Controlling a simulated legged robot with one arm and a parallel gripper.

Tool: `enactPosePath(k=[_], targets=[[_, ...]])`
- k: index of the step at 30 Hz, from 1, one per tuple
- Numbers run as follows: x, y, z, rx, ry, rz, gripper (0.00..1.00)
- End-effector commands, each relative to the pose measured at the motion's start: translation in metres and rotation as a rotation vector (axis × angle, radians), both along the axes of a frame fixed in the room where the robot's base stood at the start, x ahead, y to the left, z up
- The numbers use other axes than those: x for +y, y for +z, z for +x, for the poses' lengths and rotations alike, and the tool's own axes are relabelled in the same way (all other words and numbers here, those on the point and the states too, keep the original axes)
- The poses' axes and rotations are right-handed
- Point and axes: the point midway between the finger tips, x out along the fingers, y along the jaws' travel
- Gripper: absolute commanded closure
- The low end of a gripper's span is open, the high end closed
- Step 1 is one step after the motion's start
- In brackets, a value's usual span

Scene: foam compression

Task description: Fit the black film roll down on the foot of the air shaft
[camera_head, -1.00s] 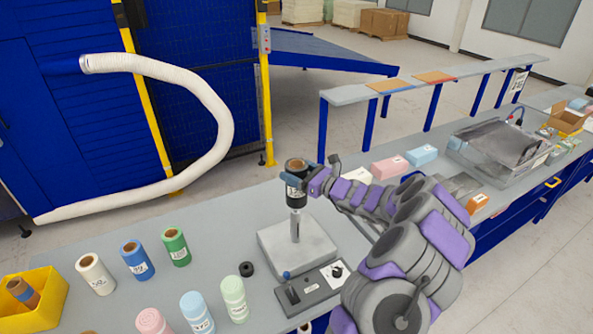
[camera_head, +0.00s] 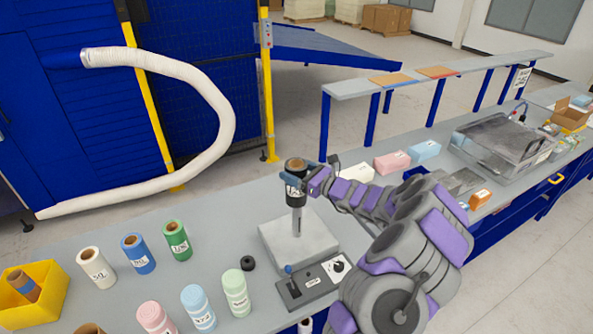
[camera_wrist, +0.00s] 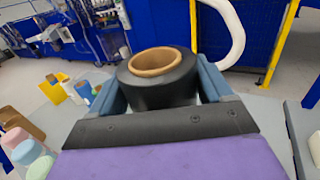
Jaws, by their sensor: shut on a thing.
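The black film roll (camera_head: 295,186) has a brown core and a white label. My gripper (camera_head: 296,178) is shut on it and holds it upright, high at the top of the air shaft. The air shaft (camera_head: 297,222) is a grey post standing on a light square base plate (camera_head: 303,240). Its upper part is hidden by the roll, and its foot shows bare below. In the wrist view the black roll (camera_wrist: 158,88) sits between the two blue-grey fingers, its core opening facing up. I cannot see the shaft's tip inside the core.
A control box (camera_head: 312,284) with a lever and knob stands in front of the base. Several coloured rolls, including a green one (camera_head: 177,240), and a yellow bin (camera_head: 35,292) stand at the left. Coloured boxes (camera_head: 391,163) lie to the right.

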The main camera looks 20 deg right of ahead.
Motion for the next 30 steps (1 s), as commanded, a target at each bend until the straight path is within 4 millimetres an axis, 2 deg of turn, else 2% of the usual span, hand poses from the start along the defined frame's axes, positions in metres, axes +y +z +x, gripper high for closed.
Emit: enactPosePath(k=[10, 30], targets=[[0.000, -0.001, 0.000, -0.001, 0.000, 0.000, 0.89], [-0.001, -0.019, 0.000, 0.000, 0.001, -0.001, 0.89]])
